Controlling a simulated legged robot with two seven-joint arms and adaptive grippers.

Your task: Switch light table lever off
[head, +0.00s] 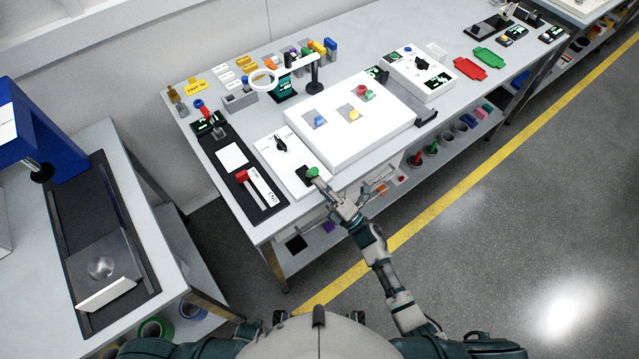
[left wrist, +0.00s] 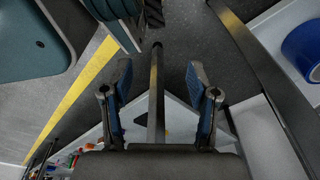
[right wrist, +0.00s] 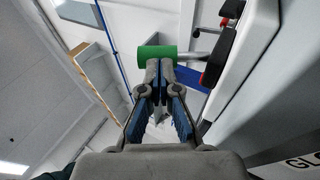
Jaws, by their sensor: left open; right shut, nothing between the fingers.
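The light table (head: 335,140) is a white slab with a few small coloured parts on it. A white control panel at its left carries a black knob (head: 281,146) and a lever with a green grip (head: 313,172) at the front. In the right wrist view the green grip (right wrist: 157,53) lies crosswise just beyond my fingertips. My right gripper (head: 319,183) is shut and empty, its tips at or against the grip; contact is hard to tell. My left gripper (left wrist: 157,75) is open and empty over the floor, out of the head view.
A black strip with a red-handled slider (head: 241,177) lies left of the panel. A ring magnifier (head: 263,80) stands behind. A blue press (head: 45,140) stands on a separate bench at left. A lower shelf runs under the table; floor is clear at right.

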